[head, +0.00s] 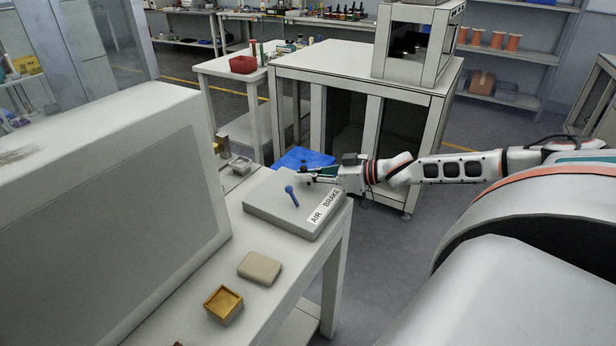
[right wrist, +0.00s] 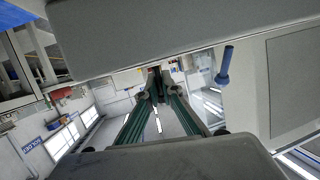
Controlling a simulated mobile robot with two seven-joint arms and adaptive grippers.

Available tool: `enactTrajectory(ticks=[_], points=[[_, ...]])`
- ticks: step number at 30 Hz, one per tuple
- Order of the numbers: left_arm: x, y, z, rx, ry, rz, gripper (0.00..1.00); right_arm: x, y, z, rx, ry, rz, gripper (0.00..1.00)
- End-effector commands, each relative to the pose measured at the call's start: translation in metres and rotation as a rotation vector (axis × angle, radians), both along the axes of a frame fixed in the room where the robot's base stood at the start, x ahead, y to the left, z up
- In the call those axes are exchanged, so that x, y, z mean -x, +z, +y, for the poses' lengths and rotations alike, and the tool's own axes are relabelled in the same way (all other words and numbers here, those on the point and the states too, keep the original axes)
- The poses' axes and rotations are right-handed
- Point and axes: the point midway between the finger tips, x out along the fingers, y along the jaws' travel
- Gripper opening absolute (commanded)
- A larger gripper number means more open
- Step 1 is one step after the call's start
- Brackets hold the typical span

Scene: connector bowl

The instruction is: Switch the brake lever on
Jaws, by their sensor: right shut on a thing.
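The brake lever is a blue stick with a round knob (head: 292,195), standing tilted on top of a grey box (head: 270,215) labelled AIR BRAKE. In the right wrist view the lever (right wrist: 225,66) shows to the right of my fingers, clear of them. My right gripper (head: 305,176) is over the box's far right part, beside the lever. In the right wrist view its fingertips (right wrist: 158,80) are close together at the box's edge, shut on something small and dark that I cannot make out. My left gripper is not in view.
The box stands on a white bench (head: 190,290). A beige block (head: 260,268) and a yellow square dish (head: 223,304) lie nearer on it. A large grey housing (head: 110,220) stands at left. A blue item (head: 304,158) is behind the box. A white cabinet (head: 360,85) stands farther back.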

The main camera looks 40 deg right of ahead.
Motion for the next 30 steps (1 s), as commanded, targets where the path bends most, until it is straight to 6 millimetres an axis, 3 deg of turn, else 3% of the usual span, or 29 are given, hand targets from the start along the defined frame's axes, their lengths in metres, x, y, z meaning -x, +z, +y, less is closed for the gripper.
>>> enactTrajectory(ticks=[1, 6, 12, 27, 30], points=[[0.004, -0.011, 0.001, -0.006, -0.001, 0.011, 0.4, -0.004, 0.003, 0.001, 0.006, 0.006, 0.008, 0.0], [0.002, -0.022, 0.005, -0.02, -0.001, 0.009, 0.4, -0.005, 0.001, 0.0, 0.022, 0.002, 0.069, 0.0], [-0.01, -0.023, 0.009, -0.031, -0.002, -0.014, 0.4, -0.007, 0.001, 0.0, 0.038, -0.002, 0.123, 0.0], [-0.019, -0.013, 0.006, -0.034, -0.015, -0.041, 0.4, -0.008, 0.008, 0.0, 0.042, -0.007, 0.142, 0.0], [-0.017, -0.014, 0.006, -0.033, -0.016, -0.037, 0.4, -0.008, 0.008, 0.0, 0.043, -0.007, 0.142, 0.23]])
